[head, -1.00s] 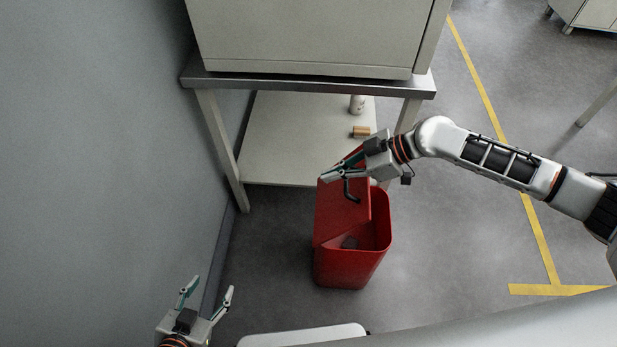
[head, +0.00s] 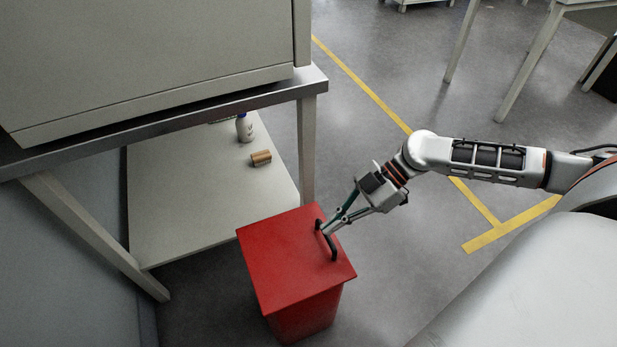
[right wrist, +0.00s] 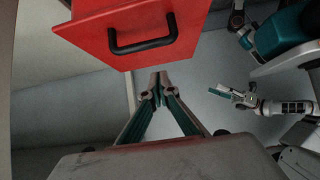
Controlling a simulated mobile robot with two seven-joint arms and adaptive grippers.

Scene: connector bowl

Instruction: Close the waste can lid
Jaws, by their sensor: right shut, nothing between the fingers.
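The red waste can (head: 305,318) stands on the floor in the head view. Its red lid (head: 285,255) lies over the top and covers the opening; I cannot tell whether it is fully seated. A black handle (head: 331,243) is on the lid's right side. My right gripper (head: 324,228) is shut and empty, with its fingertips at the handle in the head view. In the right wrist view the handle (right wrist: 142,46) shows on the red surface, apart from the shut fingertips (right wrist: 160,80). My left gripper (right wrist: 228,93) shows small in the right wrist view, its fingers spread.
A steel-edged table (head: 240,97) carrying a large grey cabinet (head: 160,60) stands at the left. Its lower shelf (head: 190,205) holds a white bottle (head: 244,128) and a small brown cylinder (head: 261,158). The floor right of the can is clear, with yellow tape (head: 375,95).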

